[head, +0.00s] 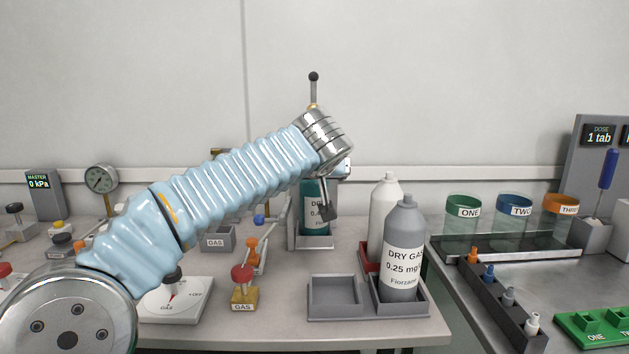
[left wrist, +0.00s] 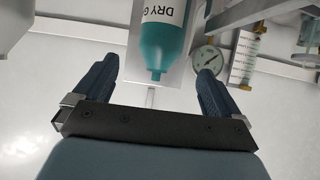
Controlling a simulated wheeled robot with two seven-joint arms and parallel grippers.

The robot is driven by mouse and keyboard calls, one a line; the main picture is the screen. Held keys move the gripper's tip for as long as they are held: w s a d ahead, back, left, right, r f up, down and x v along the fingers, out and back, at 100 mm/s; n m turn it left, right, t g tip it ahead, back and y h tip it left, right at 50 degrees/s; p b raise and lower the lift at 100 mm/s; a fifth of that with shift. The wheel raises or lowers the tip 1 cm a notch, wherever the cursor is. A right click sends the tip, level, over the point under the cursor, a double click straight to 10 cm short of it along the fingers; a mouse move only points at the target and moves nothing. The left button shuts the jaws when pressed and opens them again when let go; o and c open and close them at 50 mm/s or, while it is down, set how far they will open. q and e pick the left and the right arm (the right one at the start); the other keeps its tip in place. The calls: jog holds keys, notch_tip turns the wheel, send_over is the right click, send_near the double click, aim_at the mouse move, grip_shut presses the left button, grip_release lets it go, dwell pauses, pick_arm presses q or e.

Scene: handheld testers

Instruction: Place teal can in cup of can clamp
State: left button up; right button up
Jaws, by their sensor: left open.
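The teal can (head: 316,222) stands upright at a grey frame that looks like the can clamp (head: 293,225), at the back middle of the bench. A lever with a black knob (head: 314,78) rises above it. My left gripper (head: 327,209) points down in front of the can and hides part of it. In the left wrist view, the teal can (left wrist: 166,42) shows beyond and between the spread fingers of my open left gripper (left wrist: 158,70), with its neck toward me. I cannot tell whether the can is fully in the cup. My right gripper is not in view.
A grey DRY GAS can (head: 403,255) stands in the right grey tray; the left tray (head: 334,290) is empty. A white can (head: 384,215) stands in a red tray behind. Gas valves (head: 244,290) and a round gauge (head: 101,179) are at left. Labelled jars (head: 515,210) stand at right.

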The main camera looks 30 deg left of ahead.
pick_arm(q)
jog(key=shift+v, duration=1.85)
jog(key=shift+c, duration=0.4)
